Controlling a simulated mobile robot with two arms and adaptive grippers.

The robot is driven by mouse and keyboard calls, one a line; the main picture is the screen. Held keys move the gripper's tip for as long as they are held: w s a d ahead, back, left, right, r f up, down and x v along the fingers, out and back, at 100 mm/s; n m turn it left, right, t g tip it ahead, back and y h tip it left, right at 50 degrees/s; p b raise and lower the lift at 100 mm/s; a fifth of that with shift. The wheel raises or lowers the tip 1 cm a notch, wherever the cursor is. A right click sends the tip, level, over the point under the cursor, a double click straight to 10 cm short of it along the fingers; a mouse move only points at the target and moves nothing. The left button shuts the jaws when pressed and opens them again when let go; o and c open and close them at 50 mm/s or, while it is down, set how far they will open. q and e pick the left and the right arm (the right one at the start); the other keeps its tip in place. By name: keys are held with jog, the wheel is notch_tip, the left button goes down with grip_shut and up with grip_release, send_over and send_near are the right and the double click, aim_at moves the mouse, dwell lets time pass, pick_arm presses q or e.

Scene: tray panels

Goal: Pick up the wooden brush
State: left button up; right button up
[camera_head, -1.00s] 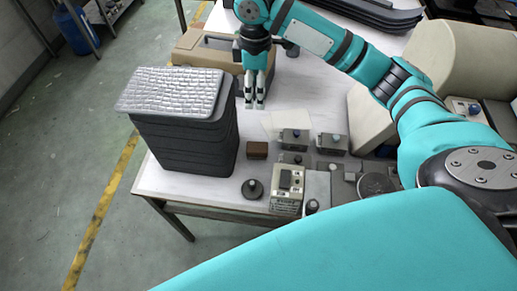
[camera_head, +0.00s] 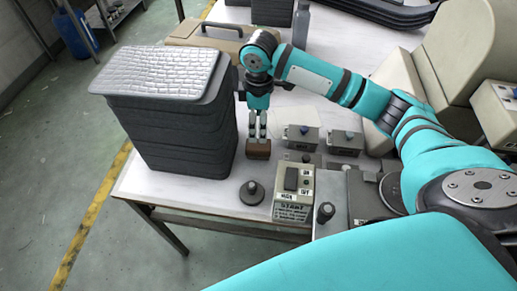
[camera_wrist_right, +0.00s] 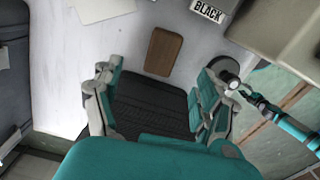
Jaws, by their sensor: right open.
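The wooden brush (camera_head: 258,151) is a small brown block on the white table, just right of the stack of tray panels. My right gripper (camera_head: 257,132) points down at it, its fingertips at the block's far edge in the head view; I cannot tell if they touch it. In the right wrist view the brush (camera_wrist_right: 164,52) lies ahead of the open fingers (camera_wrist_right: 160,85), not between them. A dark ridged surface shows between the fingers there; I cannot tell what it is. My left gripper is out of view.
The tall stack of dark panels (camera_head: 180,135) with a silvery top (camera_head: 160,72) stands close left. A round black knob (camera_head: 252,192), a labelled switch box (camera_head: 293,190) and grey boxes (camera_head: 301,137) stand nearby. A tan case (camera_head: 205,38) lies behind.

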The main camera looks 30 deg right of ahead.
aim_at(258, 144)
notch_tip(258, 144, down, 6)
jog(key=shift+f, duration=0.1)
jog(key=shift+s+a+f+p, duration=0.15)
jog(key=shift+f+p, duration=0.35)
jog(key=shift+f, duration=2.1)
jog(key=c, duration=1.3)
